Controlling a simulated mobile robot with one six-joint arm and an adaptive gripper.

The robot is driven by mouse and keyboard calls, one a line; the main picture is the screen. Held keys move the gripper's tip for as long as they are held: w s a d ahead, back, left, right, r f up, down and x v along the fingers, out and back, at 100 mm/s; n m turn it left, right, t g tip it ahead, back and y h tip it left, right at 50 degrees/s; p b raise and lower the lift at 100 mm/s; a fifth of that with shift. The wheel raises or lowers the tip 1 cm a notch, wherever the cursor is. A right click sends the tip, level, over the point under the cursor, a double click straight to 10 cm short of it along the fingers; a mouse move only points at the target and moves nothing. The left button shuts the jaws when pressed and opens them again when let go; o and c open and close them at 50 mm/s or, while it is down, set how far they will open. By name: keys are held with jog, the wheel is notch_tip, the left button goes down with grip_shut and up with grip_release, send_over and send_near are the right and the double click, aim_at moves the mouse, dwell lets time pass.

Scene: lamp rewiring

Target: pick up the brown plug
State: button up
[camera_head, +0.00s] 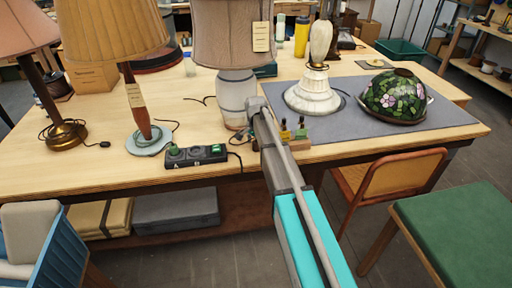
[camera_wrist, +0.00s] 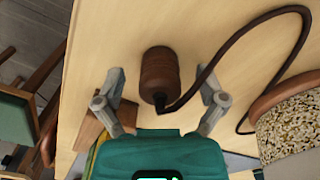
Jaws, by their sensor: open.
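The brown plug (camera_wrist: 158,72) lies on the light wooden table top in the wrist view, a ribbed cylinder with a dark cable (camera_wrist: 272,12) that leaves its near end and loops to the right. My gripper (camera_wrist: 161,82) is open, with one finger to the left of the plug and one to the right. Gaps show between both fingers and the plug. In the head view my gripper (camera_head: 254,106) is over the table near the grey-white lamp base, and the plug cannot be made out there, probably hidden by my arm.
A small wooden block with tools (camera_head: 294,137) stands just right of my arm. A black power strip (camera_head: 196,155) with green parts lies to the left. The pale lamp base (camera_head: 238,94) is close behind my gripper. A grey mat (camera_head: 420,117) carries a white lamp and stained-glass shade.

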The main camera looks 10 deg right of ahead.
jog(key=c, duration=1.2)
jog(key=shift+r, duration=0.1)
notch_tip(320, 180, up, 3)
jog(key=p, duration=0.3)
jog(key=shift+s+d+r+p, duration=0.15)
jog(key=shift+s+r+p, duration=1.5)
jog(key=shift+s, duration=0.7)
jog(key=shift+s+d+r+p, duration=0.1)
jog(key=shift+s+r+p, duration=1.55)
jog(key=shift+s, duration=0.65)
jog(key=shift+s+d+r+p, duration=0.15)
jog(key=shift+s+r+p, duration=1.5)
jog(key=shift+s, duration=0.7)
jog(key=shift+a, duration=0.15)
